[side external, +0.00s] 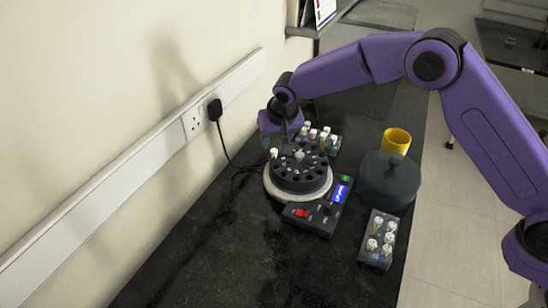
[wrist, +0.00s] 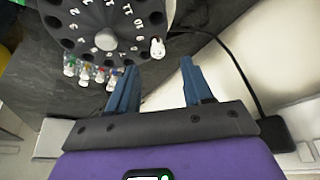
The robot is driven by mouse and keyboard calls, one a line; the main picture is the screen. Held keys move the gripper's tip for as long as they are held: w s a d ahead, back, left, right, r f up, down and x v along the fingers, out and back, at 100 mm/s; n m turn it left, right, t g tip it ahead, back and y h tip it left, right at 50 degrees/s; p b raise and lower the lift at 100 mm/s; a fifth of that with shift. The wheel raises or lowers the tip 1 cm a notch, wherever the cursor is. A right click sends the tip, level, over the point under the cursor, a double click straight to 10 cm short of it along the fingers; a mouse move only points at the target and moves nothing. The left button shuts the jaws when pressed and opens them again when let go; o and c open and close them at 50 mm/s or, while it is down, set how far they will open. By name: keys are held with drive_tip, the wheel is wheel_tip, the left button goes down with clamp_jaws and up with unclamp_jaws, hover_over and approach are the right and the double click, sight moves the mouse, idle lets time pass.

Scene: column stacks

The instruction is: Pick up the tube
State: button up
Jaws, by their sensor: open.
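A white-capped tube (side external: 274,153) stands at the left edge of the dark round rotor (side external: 300,180) of a centrifuge. In the wrist view the tube (wrist: 157,48) is at the rotor's rim, just beyond the fingertips and roughly between their lines. My gripper (wrist: 157,72) is open, with two blue fingers spread and nothing between them. In the side view my gripper (side external: 288,132) is pitched down beside the rotor's back left; its fingers are small and partly hidden there. The tube's lower part is hidden in the rotor.
A rack of several capped tubes (side external: 378,240) stands at the front right, another tube rack (side external: 333,144) behind the rotor. A dark round lid (side external: 390,180), a yellow cup (side external: 396,140) and the control box (side external: 310,218) stand nearby. A plug (side external: 215,109) with its cable is at the wall.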

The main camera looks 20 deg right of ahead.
sight(274, 150)
drive_tip(key=shift+x, duration=2.85)
drive_tip(key=shift+d+r, duration=0.1)
clamp_jaws()
